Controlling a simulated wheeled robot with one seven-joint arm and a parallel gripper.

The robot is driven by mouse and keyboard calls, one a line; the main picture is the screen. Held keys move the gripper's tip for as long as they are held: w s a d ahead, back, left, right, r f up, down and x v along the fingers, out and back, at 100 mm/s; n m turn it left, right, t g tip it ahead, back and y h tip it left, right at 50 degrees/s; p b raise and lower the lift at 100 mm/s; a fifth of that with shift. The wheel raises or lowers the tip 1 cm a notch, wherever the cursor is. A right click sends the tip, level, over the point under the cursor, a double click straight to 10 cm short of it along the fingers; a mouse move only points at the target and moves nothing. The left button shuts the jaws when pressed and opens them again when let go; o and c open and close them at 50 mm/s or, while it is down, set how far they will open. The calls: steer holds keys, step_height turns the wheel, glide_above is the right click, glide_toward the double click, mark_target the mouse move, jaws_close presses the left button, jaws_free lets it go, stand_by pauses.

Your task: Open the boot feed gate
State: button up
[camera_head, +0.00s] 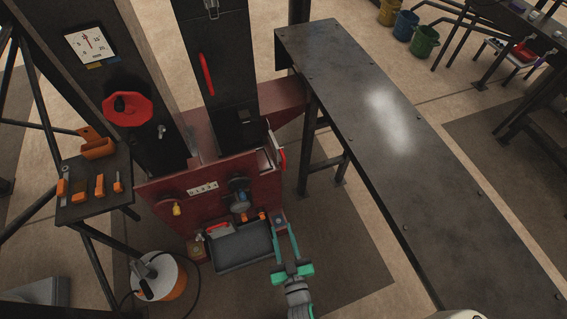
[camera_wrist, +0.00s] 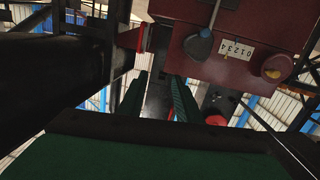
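The red machine boot (camera_head: 160,190) stands at the foot of a tall dark column. A narrow pale plate with a red edge (camera_head: 281,157), possibly the feed gate, stands at its right side; I cannot tell for certain, nor how far it is open. My gripper (camera_head: 284,236), with teal fingers, is at the lower right of the boot, beside the dark tray. In the wrist view the gripper (camera_wrist: 158,85) has its two fingers apart, with nothing clearly held between them. The boot's red front (camera_wrist: 235,25) shows upside down there, beyond the fingertips.
A dark tray (camera_head: 241,247) juts from the boot's front. A grey-knobbed lever (camera_head: 239,197), number counter (camera_head: 203,188) and yellow knob (camera_head: 176,209) are on the front. A long dark bench (camera_head: 350,75) stands right. A tool shelf (camera_head: 96,205) and orange-and-white drum (camera_head: 165,278) stand left.

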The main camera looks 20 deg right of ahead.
steer(key=m+h, duration=0.1)
steer(key=m, duration=0.1)
glide_toward(284, 164)
steer(key=shift+t, duration=0.4)
steer(key=w, duration=0.3)
steer(key=w+d, duration=0.1)
steer(key=w, duration=0.3)
steer(key=w+f, duration=0.1)
steer(key=w, duration=0.2)
steer(key=shift+w+d, duration=0.25)
steer(key=shift+d, duration=0.05)
jaws_close()
